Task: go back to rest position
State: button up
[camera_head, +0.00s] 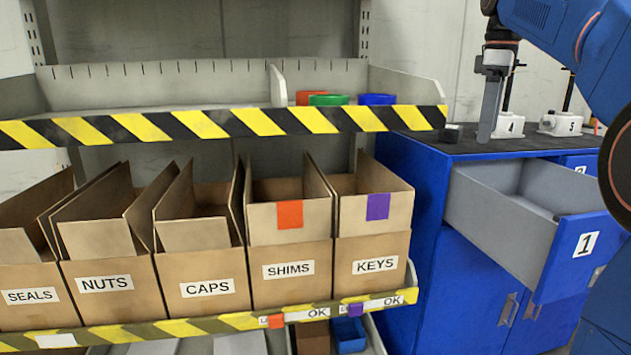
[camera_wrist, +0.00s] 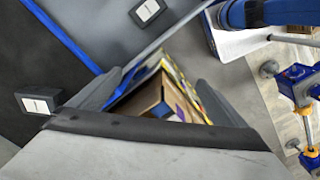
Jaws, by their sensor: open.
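My gripper (camera_head: 497,105) hangs from my blue arm at the upper right of the head view, above the dark worktop of the blue cabinet (camera_head: 405,200). Its fingers point down, are apart, and hold nothing. In the wrist view the two grey fingers (camera_wrist: 158,85) are spread, with open space between them. Beyond that gap part of a cardboard box (camera_wrist: 170,100) shows, well away from the fingers. The rest position itself is not marked in either view.
Drawer 1 (camera_head: 510,195) stands pulled out and looks empty. White units labelled 4 (camera_head: 508,125) and 5 (camera_head: 561,124) stand on the worktop near my gripper. A shelf with a striped edge (camera_head: 220,122) and cardboard bins, including KEYS (camera_head: 372,255), fill the left.

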jog(key=s+a+f+m+t, duration=0.1)
jog(key=s+a+f+m, duration=0.2)
jog(key=s+f, duration=0.6)
jog(key=s+a+f+m+t, duration=0.2)
jog(key=s+f+m, duration=0.2)
jog(key=s+f, duration=0.6)
jog(key=s+a+f+m+t, duration=0.1)
jog(key=s+a+f+m, duration=0.2)
jog(key=s+f, duration=0.7)
notch_tip(320, 180, down, 8)
jog(key=shift+a+r+m+t, duration=0.1)
jog(key=shift+a+m+t, duration=0.2)
jog(key=shift+m, duration=0.1)
